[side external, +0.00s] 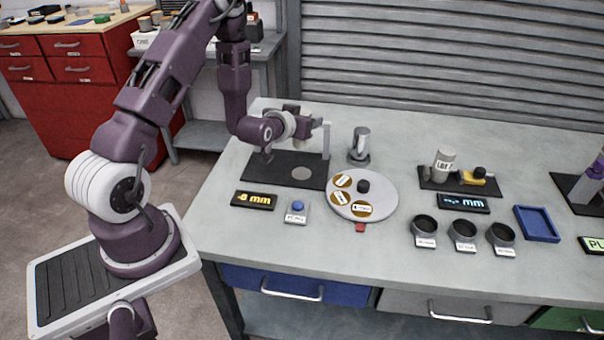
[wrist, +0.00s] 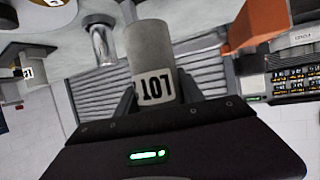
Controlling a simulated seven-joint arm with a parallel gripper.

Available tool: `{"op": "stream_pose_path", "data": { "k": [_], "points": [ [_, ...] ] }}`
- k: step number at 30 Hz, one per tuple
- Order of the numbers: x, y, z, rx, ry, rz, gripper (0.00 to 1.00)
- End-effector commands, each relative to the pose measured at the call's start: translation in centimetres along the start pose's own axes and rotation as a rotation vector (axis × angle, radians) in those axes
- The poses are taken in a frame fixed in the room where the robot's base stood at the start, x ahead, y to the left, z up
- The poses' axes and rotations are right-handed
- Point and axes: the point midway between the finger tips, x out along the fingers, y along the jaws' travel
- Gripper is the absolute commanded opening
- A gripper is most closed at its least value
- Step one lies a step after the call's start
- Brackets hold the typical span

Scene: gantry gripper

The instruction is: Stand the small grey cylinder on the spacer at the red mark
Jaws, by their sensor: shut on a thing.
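My gripper (side external: 306,122) is in front of the small upright post at the back left of the bench. In the wrist view it is shut on a small grey cylinder (wrist: 150,48) with a white label, whose lettering appears upside down. The held cylinder is hard to make out in the side view. The round grey turntable (side external: 384,187) stands to the right of and below the gripper, with a black knob and several gold-faced discs. One gold disc (side external: 352,210) lies at its front edge, just behind the red mark (side external: 360,227). The gripper is apart from the turntable.
A steel cylinder (side external: 361,140) stands on a base behind the turntable. A black mat (side external: 258,167) with a pale disc lies under the gripper. A larger LOT cylinder (side external: 444,162), black cups (side external: 463,231) and a blue tray (side external: 537,223) are on the right. A blue button (side external: 297,207) is front left.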

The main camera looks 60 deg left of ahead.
Motion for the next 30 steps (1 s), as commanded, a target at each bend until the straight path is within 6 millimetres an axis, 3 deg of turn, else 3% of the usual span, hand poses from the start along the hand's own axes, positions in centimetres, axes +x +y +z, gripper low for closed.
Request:
{"op": "stream_pose_path", "data": {
  "k": [5, 20, 30],
  "points": [
    [0.0, 0.1, 0.0, 0.0, 0.002, 0.002, 0.0],
    [3.5, 0.2, 8.4, 0.0, 0.001, 0.005, 0.0],
    [3.7, 0.1, 8.8, 0.0, 0.003, 0.004, 0.0]
  ]
}}
